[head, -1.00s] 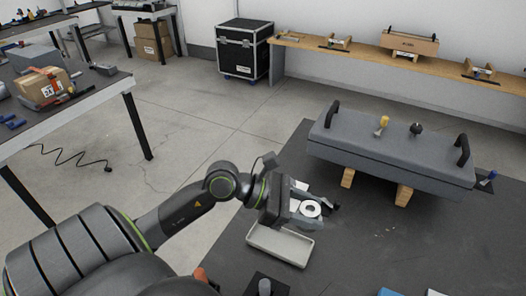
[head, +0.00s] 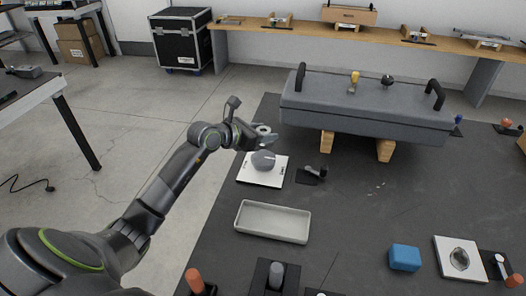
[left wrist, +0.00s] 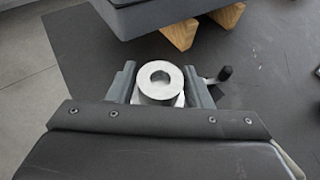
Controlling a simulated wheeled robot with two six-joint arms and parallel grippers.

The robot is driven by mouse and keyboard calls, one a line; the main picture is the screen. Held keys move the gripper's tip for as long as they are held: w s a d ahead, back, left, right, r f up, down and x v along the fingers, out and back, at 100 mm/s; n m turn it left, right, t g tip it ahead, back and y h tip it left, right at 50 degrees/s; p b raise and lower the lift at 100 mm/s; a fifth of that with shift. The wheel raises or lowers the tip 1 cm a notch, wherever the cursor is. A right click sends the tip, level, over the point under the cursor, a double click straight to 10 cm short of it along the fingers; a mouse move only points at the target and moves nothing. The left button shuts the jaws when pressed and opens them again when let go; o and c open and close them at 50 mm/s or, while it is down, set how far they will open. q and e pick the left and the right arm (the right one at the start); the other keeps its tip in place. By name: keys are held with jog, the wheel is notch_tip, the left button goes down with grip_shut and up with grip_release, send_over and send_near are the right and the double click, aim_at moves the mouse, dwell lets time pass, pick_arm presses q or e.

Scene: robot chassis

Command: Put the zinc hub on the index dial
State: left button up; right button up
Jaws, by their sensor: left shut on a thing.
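My left gripper (head: 270,138) is shut on the zinc hub, a pale metal ring (head: 263,129) with a round hole. In the left wrist view the hub (left wrist: 159,82) sits between the two fingers (left wrist: 160,88), its hole facing the camera. In the head view a white square plate with a grey round piece (head: 263,160) lies just in front of the gripper; I cannot tell how high the hub is above it. Another white plate with a shiny round piece (head: 459,258) lies at the right. I cannot tell which is the index dial. My right gripper is not in view.
A black lever piece (head: 312,174) stands beside the nearer plate. An empty grey tray (head: 272,221) lies in front of it. A long grey block with handles (head: 365,104) rests on wooden blocks behind. A blue block (head: 404,257) lies at the front right.

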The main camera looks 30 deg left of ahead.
aim_at(263, 157)
pick_arm(q)
notch_tip(263, 157, down, 5)
jog(key=shift+f, duration=0.3)
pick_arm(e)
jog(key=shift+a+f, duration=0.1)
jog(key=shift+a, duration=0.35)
pick_arm(q)
jog(key=shift+f, duration=0.15)
jog(key=o, duration=1.1)
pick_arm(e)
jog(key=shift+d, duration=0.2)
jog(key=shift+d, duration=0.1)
